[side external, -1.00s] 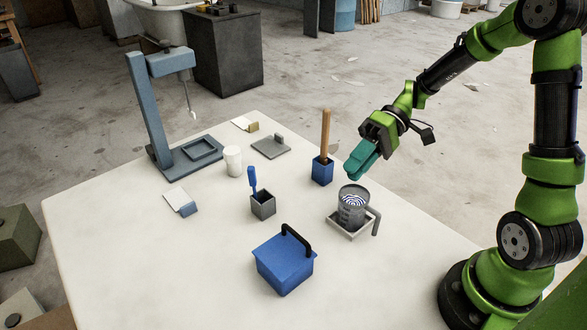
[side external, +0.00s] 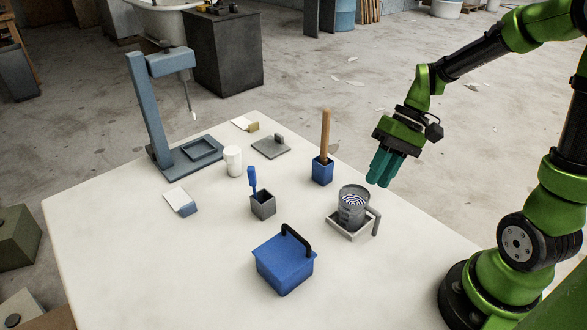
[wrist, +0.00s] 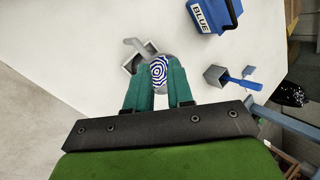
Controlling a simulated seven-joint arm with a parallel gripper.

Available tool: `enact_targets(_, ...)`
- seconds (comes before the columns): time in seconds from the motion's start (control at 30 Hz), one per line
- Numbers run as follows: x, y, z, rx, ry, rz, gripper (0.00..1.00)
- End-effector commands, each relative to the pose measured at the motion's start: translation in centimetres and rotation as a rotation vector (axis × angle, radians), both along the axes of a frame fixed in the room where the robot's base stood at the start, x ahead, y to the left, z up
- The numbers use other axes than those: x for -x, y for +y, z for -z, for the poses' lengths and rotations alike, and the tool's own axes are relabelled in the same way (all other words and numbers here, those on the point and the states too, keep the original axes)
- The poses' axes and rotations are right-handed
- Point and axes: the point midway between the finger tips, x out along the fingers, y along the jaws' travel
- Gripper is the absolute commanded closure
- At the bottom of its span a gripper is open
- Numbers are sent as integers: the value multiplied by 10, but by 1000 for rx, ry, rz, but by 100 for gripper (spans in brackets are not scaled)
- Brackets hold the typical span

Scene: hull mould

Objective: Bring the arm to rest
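My gripper (side external: 378,183) is in the air above the right side of the white table, behind and to the right of the grey jug. Its teal fingers point down. In the wrist view my gripper (wrist: 159,88) shows its two fingers apart, with a gap and nothing held between them. The grey jug (side external: 352,213), with a blue-and-white striped pattern inside, stands on a small light tray (side external: 338,226). In the wrist view the striped pattern (wrist: 160,72) appears beyond the fingertips, and the fingers hide part of the jug.
A blue holder (side external: 322,171) with a tall wooden handle stands left of my gripper. The table's front left (side external: 150,270) is clear.

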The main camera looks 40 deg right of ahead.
Motion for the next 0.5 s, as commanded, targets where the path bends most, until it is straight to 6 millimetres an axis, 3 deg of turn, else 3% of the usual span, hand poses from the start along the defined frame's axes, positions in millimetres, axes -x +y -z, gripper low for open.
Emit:
enact_targets(0.23, 19, 3, -44, 329, -212, 144, 78)
enact_targets(0.5, 38, 23, -95, 404, -535, 153, 78)
